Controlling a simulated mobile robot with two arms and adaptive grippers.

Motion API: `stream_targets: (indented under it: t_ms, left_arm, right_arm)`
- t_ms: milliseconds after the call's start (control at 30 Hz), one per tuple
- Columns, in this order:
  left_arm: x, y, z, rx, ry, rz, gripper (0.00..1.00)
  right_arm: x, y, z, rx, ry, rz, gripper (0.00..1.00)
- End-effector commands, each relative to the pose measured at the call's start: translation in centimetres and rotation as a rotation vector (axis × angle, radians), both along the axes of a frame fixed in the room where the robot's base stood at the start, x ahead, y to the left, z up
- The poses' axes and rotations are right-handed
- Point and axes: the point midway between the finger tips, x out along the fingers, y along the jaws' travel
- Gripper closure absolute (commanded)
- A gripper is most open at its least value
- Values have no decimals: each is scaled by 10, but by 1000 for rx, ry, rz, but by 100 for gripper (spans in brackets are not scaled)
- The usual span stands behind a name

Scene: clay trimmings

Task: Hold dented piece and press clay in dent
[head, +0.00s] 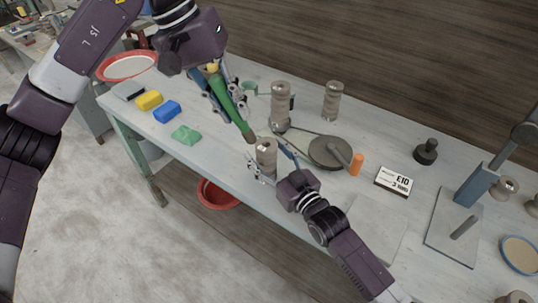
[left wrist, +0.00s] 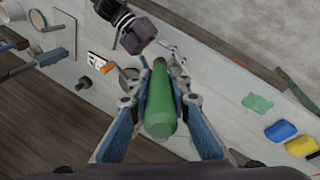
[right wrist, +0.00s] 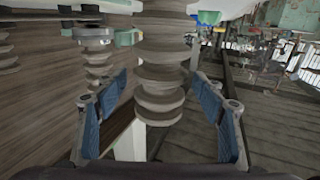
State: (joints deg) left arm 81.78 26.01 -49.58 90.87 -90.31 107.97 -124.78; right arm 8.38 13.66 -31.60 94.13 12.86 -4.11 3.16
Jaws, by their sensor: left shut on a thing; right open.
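My left gripper (head: 222,92) is shut on a green-handled tool (head: 231,103) with a brown tip, pointing down toward a ridged grey-brown clay piece (head: 266,150). The tool also shows lengthwise between the fingers in the left wrist view (left wrist: 160,110). The tip looks close above the piece; I cannot tell whether they touch. My right gripper (head: 273,168) is open, low at the table's front edge, with its fingers on either side of this upright piece. In the right wrist view the piece (right wrist: 160,75) stands between the open fingers, apart from both. I cannot make out a dent.
Two ridged clay pieces (head: 281,103) (head: 332,100) stand behind. A dark round disc (head: 329,151), an orange cylinder (head: 356,164) and an E10 box (head: 394,181) lie right. A green lump (head: 186,134), blue block (head: 167,111) and yellow block (head: 149,100) lie left. A red bowl (head: 217,196) is below the table.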

Motion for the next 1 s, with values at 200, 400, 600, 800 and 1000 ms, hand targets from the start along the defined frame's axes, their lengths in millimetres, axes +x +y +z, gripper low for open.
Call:
stream_targets:
  t_ms: [200, 400, 600, 800, 1000]
  left_arm:
    - [0, 0, 0, 0, 0, 0, 100]
    - [0, 0, 0, 0, 0, 0, 100]
    - [0, 0, 0, 0, 0, 0, 100]
    - [0, 0, 0, 0, 0, 0, 100]
    - [0, 0, 0, 0, 0, 0, 100]
  right_arm:
    - [0, 0, 0, 0, 0, 0, 49]
    - [0, 0, 0, 0, 0, 0, 71]
    - [0, 0, 0, 0, 0, 0, 93]
    - [0, 0, 0, -1, -1, 0, 100]
    - [0, -1, 0, -1, -1, 0, 100]
